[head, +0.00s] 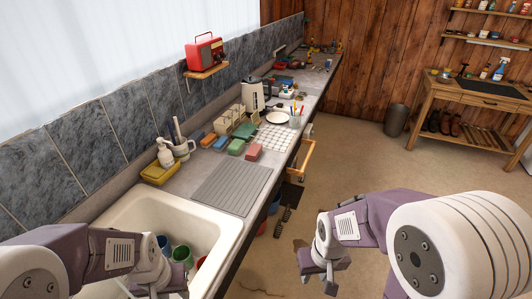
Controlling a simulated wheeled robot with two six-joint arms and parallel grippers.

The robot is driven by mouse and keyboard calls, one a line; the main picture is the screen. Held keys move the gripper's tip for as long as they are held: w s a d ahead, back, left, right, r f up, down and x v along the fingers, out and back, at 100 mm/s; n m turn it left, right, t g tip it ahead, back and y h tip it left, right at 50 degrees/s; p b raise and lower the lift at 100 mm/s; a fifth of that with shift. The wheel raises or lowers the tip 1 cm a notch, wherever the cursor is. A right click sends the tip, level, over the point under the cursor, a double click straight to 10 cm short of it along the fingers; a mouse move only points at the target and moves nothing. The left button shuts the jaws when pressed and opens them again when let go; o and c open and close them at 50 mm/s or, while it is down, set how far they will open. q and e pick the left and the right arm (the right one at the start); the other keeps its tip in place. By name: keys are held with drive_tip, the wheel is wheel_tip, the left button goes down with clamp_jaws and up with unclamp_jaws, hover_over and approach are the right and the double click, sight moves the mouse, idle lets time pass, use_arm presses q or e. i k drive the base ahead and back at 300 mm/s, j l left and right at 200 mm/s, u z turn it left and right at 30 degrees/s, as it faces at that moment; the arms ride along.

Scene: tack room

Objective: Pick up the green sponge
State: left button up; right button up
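The green sponge (237,147) lies on the counter beyond the grey ridged drain mat, with a blue sponge (220,142) to its left and a pink-red sponge (254,152) to its right. My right gripper (322,269) is over the floor to the right of the counter, well apart from the sponge. Its fingers look spread with nothing between them. My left gripper (156,282) is low over the sink, also far from the sponge. Its fingertips are partly cut off by the bottom edge, so its opening is unclear.
The white sink (222,226) holds several cups. The drain mat (233,187) is bare. A yellow tray (160,173) with a dispenser and a pitcher stand at the wall. A wooden rack (232,117), kettle (253,95) and white plate (277,118) stand behind the sponges. An open drawer (304,158) juts out.

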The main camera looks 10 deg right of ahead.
sight(236, 147)
drive_tip(key=i+l+u, duration=0.4)
drive_tip(key=u, duration=0.2)
drive_tip(key=i+l+u, duration=0.15)
drive_tip(key=l+u, duration=0.15)
drive_tip(key=l, duration=0.15)
drive_tip(key=i+l+u, duration=0.1)
drive_tip(key=l+u, duration=0.2)
drive_tip(key=i+l+u, duration=0.1)
drive_tip(key=l+u, duration=0.55)
drive_tip(key=l, duration=0.15)
